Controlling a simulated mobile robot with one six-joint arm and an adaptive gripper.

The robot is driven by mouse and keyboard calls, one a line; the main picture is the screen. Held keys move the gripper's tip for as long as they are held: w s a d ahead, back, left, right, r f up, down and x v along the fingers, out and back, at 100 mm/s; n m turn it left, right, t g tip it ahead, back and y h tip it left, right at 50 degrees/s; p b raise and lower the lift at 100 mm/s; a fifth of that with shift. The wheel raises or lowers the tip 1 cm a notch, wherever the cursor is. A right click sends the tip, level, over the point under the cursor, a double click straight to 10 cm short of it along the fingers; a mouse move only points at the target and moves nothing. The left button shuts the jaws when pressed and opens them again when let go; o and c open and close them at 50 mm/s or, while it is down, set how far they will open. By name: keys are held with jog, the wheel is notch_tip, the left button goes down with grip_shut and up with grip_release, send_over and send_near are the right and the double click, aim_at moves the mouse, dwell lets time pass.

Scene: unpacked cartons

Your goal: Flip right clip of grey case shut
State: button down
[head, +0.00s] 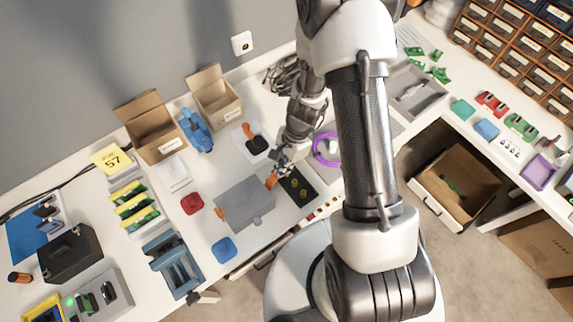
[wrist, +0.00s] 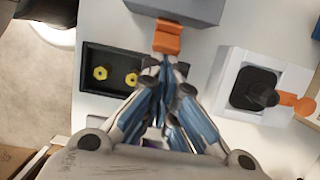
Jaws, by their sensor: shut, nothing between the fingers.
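The grey case (head: 245,206) lies closed on the white table in the head view. Its orange right clip (head: 271,181) is on the side facing my gripper, and an orange left clip (head: 221,214) shows on the opposite side. In the wrist view, the case (wrist: 185,9) is at the top edge and the right clip (wrist: 167,38) projects from it towards me. My gripper (wrist: 164,64) is shut and empty, its fingertips just at the clip's outer end; I cannot tell if they touch. In the head view, my gripper (head: 279,168) is beside the clip, partly hidden by the wrist.
A black tray with yellow parts (head: 298,187) sits close beside the case. A white stand with a black piece and orange knob (wrist: 255,90) is on the other side of my gripper. A red box (head: 192,204) and blue box (head: 224,250) lie near the case.

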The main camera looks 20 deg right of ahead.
jog(key=shift+t+h, duration=0.3)
jog(key=shift+h, duration=0.3)
jog(key=shift+s+a+r+p, duration=0.2)
jog(key=shift+a+r+p, duration=0.35)
jog(key=shift+r+p, duration=0.35)
jog(key=shift+s+a+r+p, duration=0.15)
jog(key=shift+a+r+p, duration=0.35)
jog(key=shift+r+p, duration=0.4)
